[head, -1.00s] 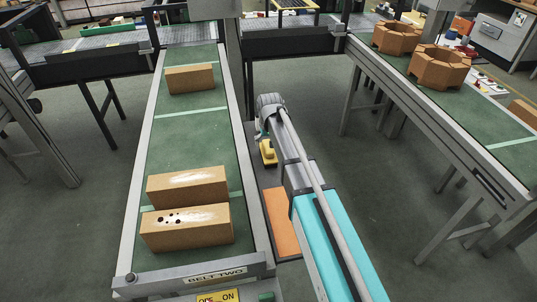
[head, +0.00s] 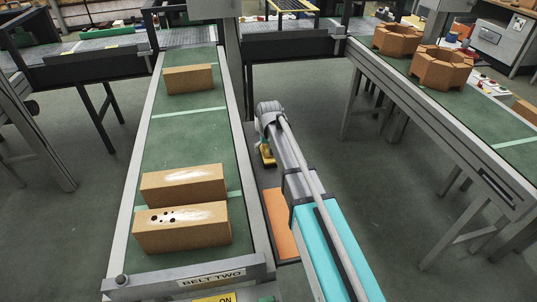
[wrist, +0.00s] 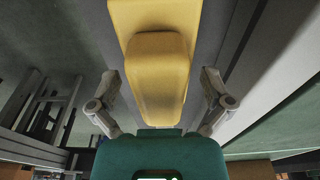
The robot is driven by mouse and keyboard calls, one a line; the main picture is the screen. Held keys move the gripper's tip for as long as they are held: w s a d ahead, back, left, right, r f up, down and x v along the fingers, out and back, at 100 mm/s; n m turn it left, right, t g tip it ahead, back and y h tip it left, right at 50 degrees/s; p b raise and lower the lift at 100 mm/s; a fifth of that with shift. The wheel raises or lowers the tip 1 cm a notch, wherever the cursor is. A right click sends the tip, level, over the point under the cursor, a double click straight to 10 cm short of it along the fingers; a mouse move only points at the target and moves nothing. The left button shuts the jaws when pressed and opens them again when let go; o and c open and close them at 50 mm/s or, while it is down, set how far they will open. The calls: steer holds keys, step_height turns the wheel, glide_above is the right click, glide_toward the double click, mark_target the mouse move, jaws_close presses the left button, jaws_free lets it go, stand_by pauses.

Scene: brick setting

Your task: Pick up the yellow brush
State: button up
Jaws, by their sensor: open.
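The yellow brush (head: 268,157) lies low beside the right side of the belt, on the surface by the orange panel. In the head view my arm's end partly hides it. In the wrist view the yellow brush (wrist: 158,75) fills the top middle, with a raised yellow block on a flatter yellow part. My gripper (wrist: 160,104) is open, one finger on each side of the brush in the picture, with gaps on both sides. In the head view my gripper (head: 265,138) is right above the brush; its fingers are hard to make out.
The green belt (head: 187,128) on the left carries several tan bricks, among them a near one with dark holes (head: 182,230). An orange panel (head: 281,222) lies beside my arm. The right conveyor holds two hollow brown blocks (head: 441,68). Open grey floor lies between.

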stand_by(0.3)
steer(key=c, duration=1.1)
steer(key=shift+r, duration=0.1)
step_height(320, 180, up, 3)
steer(key=p, duration=0.3)
steer(key=s+a+r+p, duration=0.1)
steer(key=s+r+p, duration=0.8)
steer(key=s, duration=0.5)
steer(key=shift+a+r+p, duration=0.4)
steer(key=shift+p, duration=0.1)
